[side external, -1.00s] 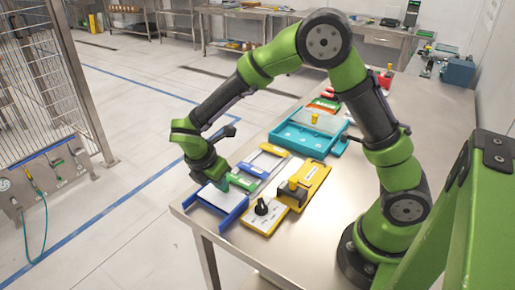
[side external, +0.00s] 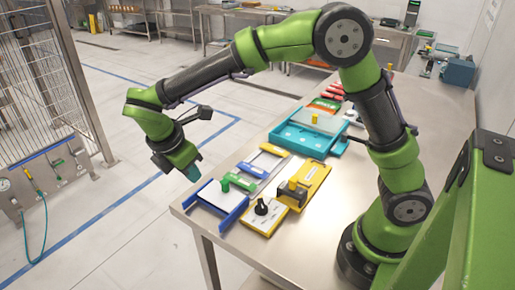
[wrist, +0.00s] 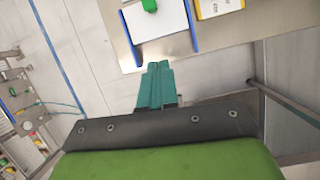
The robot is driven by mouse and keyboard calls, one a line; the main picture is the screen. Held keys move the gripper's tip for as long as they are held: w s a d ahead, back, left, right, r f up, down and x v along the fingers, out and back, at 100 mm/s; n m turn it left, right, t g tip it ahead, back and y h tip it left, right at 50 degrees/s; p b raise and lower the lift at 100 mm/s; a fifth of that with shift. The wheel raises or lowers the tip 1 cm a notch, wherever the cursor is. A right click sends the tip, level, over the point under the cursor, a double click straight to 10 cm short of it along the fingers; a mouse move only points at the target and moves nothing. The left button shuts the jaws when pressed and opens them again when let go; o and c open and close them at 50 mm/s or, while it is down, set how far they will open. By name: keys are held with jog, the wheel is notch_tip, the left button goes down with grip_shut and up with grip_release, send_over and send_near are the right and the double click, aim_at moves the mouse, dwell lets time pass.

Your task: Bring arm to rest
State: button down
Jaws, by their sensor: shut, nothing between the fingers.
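My gripper (side external: 191,171) hangs in the air beyond the left edge of the metal table (side external: 330,195), above and to the left of the blue tray. In the wrist view its teal fingers (wrist: 155,84) are together, with nothing between them. The blue-sided tray (side external: 220,201) with a white plate sits at the table's near left corner. A green knob (side external: 225,183) stands on the white plate, apart from my gripper. The knob also shows at the top of the wrist view (wrist: 149,5).
Beside the tray are a yellow-framed plate with a black knob (side external: 261,208) and a yellow fixture (side external: 303,185). A teal tray (side external: 305,139) stands farther back. A wire fence (side external: 40,90) is at the left. Open floor lies between the fence and the table.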

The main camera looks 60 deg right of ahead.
jog(key=s+d+r+m+t+y, duration=0.3)
jog(key=s+d+r+m, duration=0.2)
jog(key=s+m, duration=0.3)
jog(key=s+d+r+m+t+y, duration=0.3)
jog(key=s+d+m, duration=0.3)
jog(key=m, duration=0.6)
jog(key=shift+s+r+m+t, duration=0.3)
jog(key=shift+s+r+t, duration=0.2)
jog(key=shift+s+r, duration=0.55)
jog(key=shift+s+f, duration=0.2)
